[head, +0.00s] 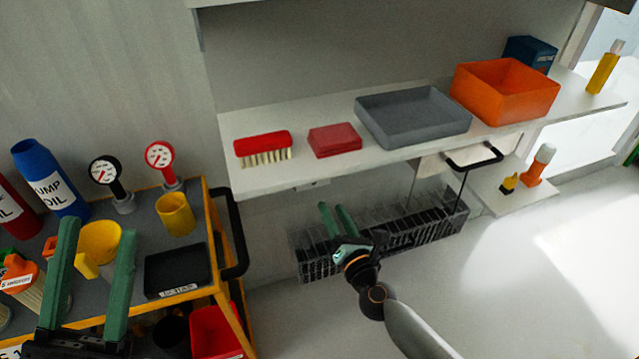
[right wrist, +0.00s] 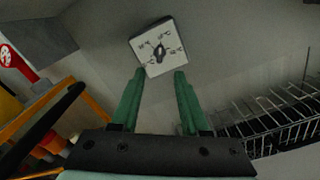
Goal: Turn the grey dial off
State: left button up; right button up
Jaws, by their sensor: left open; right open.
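The dial (right wrist: 158,52) shows in the right wrist view as a dark knob on a pale square plate with markings around it. The plate is tilted in the picture; I cannot read the setting. My right gripper (right wrist: 160,72) is open and empty, its two green fingers pointing toward the plate, one on each side below the knob. In the head view my right gripper (head: 334,208) is below the shelf's front edge, and the dial's face is hidden there. My left gripper (head: 98,229) is open over the trolley at the left, apart from the dial.
The white shelf (head: 250,182) holds a red brush (head: 263,143), a red box (head: 335,140), a grey tray (head: 413,112) and an orange bin (head: 505,88). A black wire rack (head: 420,235) is beneath it. The trolley (head: 222,290) carries bottles, gauges and cups. Floor at right is clear.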

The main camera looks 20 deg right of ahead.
jog(key=w+b, duration=0.1)
jog(key=w, duration=0.8)
jog(key=shift+w+a, duration=0.15)
jog(key=shift+w, duration=0.15)
grip_shut()
